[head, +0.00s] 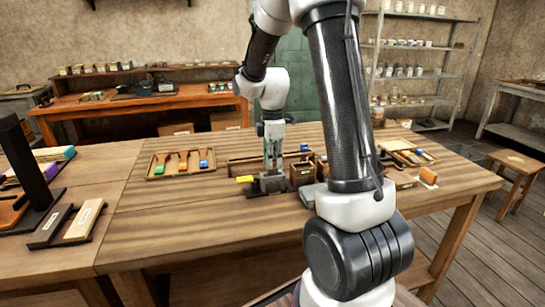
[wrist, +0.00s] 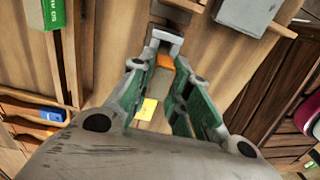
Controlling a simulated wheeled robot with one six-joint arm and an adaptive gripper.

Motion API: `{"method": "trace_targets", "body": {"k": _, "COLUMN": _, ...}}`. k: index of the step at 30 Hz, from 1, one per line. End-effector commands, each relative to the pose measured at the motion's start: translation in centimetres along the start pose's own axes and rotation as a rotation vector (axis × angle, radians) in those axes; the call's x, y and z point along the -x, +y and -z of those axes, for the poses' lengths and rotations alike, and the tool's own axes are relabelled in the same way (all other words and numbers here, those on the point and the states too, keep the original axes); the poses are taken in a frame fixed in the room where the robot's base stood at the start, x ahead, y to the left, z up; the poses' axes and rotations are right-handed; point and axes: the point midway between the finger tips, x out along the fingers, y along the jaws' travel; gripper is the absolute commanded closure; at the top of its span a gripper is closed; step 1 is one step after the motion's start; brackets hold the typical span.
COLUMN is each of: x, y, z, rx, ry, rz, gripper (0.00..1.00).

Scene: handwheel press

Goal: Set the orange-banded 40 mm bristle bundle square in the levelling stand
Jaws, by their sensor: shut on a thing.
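My gripper (head: 272,160) points down over a small grey block on a dark base (head: 270,184), which may be the levelling stand. In the wrist view my gripper (wrist: 170,66) has its green fingers closed around a narrow piece with an orange band (wrist: 165,61), the orange-banded bristle bundle. The fingers hide much of the bundle, and its lower end is too small to make out in the head view. I cannot tell whether it touches the stand or sits square. A yellow piece (head: 245,180) lies just left of the block and also shows in the wrist view (wrist: 149,108).
A wooden tray (head: 150,176) with green, orange and blue-marked pieces lies to the left. A small dark wooden box (head: 302,173) stands close right of the gripper. The front of the table is clear.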

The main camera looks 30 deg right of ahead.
Motion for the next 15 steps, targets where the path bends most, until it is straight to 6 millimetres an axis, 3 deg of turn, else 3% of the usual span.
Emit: {"method": "trace_targets", "body": {"k": 15, "x": -1.8, "y": 0.0, "z": 0.0, "rx": 0.000, "ry": 0.000, "rz": 0.001, "gripper": 1.00}}
